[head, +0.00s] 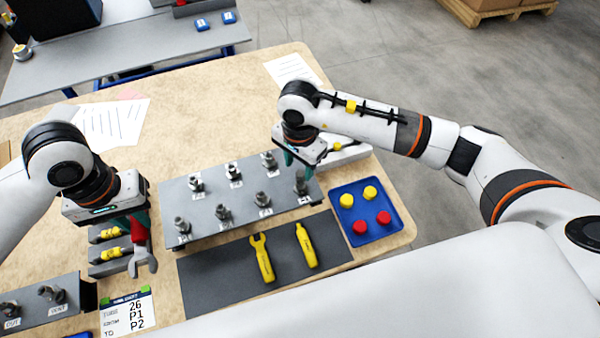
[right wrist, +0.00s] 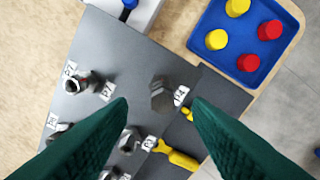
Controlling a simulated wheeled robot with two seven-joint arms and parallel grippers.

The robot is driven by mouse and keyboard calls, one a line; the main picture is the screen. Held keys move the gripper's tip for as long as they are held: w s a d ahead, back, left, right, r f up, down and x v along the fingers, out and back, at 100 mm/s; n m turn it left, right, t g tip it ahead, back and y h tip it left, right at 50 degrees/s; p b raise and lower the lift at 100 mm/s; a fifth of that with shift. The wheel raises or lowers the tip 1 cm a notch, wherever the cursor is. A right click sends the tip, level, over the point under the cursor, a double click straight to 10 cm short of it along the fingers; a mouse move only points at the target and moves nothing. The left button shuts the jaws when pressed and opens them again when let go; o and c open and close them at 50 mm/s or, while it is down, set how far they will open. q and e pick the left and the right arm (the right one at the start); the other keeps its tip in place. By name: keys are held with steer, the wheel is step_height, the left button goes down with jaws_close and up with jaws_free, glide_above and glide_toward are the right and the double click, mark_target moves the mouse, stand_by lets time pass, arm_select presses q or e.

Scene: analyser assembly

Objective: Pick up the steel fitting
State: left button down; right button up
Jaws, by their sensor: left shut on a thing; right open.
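Several steel fittings stand upright in two rows on the grey rack (head: 240,220), with small white labels beside them. One hexagonal steel fitting (head: 300,184) stands at the rack's right end; in the right wrist view it (right wrist: 161,96) lies between and beyond my fingers. My right gripper (head: 299,163) is open and empty above that end; its green fingers (right wrist: 160,125) frame the fitting without visible contact. My left gripper (head: 139,222) is shut on a red-handled wrench (head: 143,263), whose open grey jaw points down, left of the rack.
A blue tray (head: 346,235) with red and yellow caps is right of the rack. A dark mat (head: 215,283) in front holds two yellow tools (head: 262,258). A grey holder with yellow items (head: 107,255) and a printed card (head: 127,312) are at left.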

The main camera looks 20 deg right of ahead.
mark_target(300, 173)
arm_select(q)
step_height(300, 173, up, 2)
steer(key=shift+r+p, duration=0.15)
steer(key=shift+p, duration=0.65)
arm_select(e)
step_height(300, 173, down, 4)
steer(key=shift+s+r, duration=0.15)
steer(key=shift+r, duration=0.05)
steer(key=shift+f, duration=0.35)
jaws_close()
